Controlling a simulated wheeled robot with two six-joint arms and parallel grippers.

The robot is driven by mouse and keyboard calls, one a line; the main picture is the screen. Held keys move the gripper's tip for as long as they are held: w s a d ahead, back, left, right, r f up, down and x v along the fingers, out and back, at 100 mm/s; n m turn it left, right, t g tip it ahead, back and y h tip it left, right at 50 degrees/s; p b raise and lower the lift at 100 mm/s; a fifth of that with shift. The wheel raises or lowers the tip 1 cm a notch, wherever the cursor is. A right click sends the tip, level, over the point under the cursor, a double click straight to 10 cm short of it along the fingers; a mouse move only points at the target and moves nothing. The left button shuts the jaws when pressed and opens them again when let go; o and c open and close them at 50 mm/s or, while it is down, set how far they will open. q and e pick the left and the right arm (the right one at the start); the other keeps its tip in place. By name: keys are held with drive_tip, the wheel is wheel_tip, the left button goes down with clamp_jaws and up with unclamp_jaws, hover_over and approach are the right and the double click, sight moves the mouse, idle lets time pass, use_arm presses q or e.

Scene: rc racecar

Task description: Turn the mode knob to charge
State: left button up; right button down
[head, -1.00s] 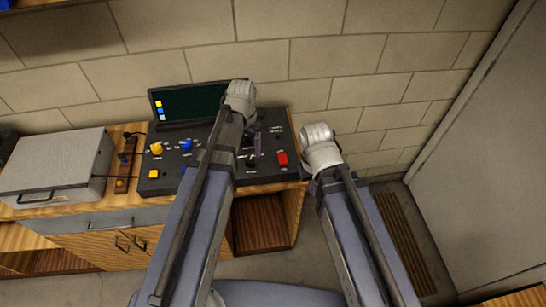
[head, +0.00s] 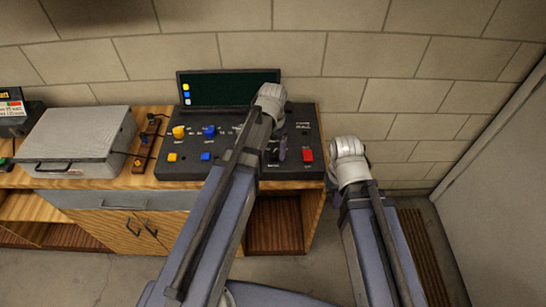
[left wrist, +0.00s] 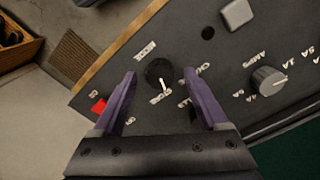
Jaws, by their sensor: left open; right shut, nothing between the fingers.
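The black mode knob (left wrist: 158,73) is on the dark control panel (left wrist: 225,65). Its white pointer points toward the bottom of the left wrist view, slightly right, at a small white label. Other small labels ring it, too blurred to read surely. My left gripper (left wrist: 160,75) is open, one purple finger on each side of the knob, with a gap visible on both sides; contact is not visible. In the head view my left gripper (head: 283,148) is over the panel's right part, its arm covering some of it. My right arm's wrist is right of the panel; its fingers are hidden.
A red button (head: 307,156) sits beside the knob. Yellow (head: 179,132) and blue (head: 209,131) knobs are further left. A dark screen (head: 235,90) stands behind. A grey metal case (head: 75,140) is on the bench's left. A block wall is behind.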

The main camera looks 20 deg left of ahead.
use_arm(q)
drive_tip(key=shift+f, duration=0.6)
drive_tip(key=shift+c, duration=0.2)
clamp_jaws()
